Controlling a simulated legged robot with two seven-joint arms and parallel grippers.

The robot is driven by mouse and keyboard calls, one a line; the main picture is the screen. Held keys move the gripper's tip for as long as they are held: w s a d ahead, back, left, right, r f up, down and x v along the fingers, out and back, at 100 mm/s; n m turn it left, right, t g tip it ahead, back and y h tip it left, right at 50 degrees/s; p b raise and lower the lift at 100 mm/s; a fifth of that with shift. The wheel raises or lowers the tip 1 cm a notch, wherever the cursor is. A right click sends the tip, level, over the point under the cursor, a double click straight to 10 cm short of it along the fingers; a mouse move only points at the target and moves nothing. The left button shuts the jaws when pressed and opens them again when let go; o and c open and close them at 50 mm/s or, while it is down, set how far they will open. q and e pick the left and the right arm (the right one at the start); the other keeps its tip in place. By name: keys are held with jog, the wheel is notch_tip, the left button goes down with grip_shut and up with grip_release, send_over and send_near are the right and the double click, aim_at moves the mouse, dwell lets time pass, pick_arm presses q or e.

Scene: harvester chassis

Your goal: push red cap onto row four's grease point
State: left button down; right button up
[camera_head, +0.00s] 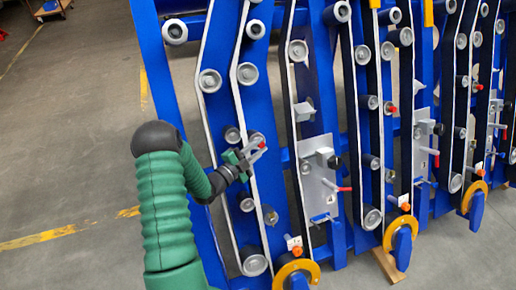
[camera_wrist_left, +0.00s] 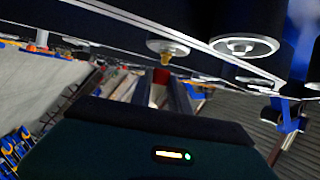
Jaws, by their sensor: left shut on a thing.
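My left gripper (camera_head: 257,149) reaches from the left to the first chassis row, its fingers close to the rollers. It is shut on the red cap (camera_wrist_left: 161,76), which shows between the fingertips in the left wrist view. A small brass-coloured grease point (camera_wrist_left: 168,59) sits just beyond the cap there, on the hub of a roller. I cannot tell whether cap and grease point touch. In the head view the cap is a small red spot, partly hidden by the fingers. My right gripper is not in view.
Blue upright chassis rows with belts and grey rollers (camera_head: 247,73) fill the middle and right. Plates with red-handled levers (camera_head: 337,187) and orange rings (camera_head: 296,273) stand to the right of the gripper. The floor (camera_head: 70,140) at the left is open.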

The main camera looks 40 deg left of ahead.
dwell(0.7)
pick_arm(q)
jog(key=shift+a+b, duration=0.1)
jog(key=shift+b, duration=0.25)
jog(key=shift+s+d+r+p, duration=0.15)
jog(key=shift+s+d+r, duration=0.15)
jog(key=shift+d, duration=0.2)
jog(key=shift+s+d+r+p, duration=0.2)
jog(key=shift+d+r, duration=0.15)
jog(key=shift+d, duration=0.15)
jog(key=shift+w+a+f+b, duration=0.25)
jog(key=shift+a+f+b, duration=0.3)
jog(key=shift+b, duration=0.1)
jog(key=shift+w+a+f, duration=0.1)
jog(key=shift+w+a, duration=0.1)
jog(key=shift+a, duration=0.1)
jog(key=shift+b, duration=0.6)
dwell(1.0)
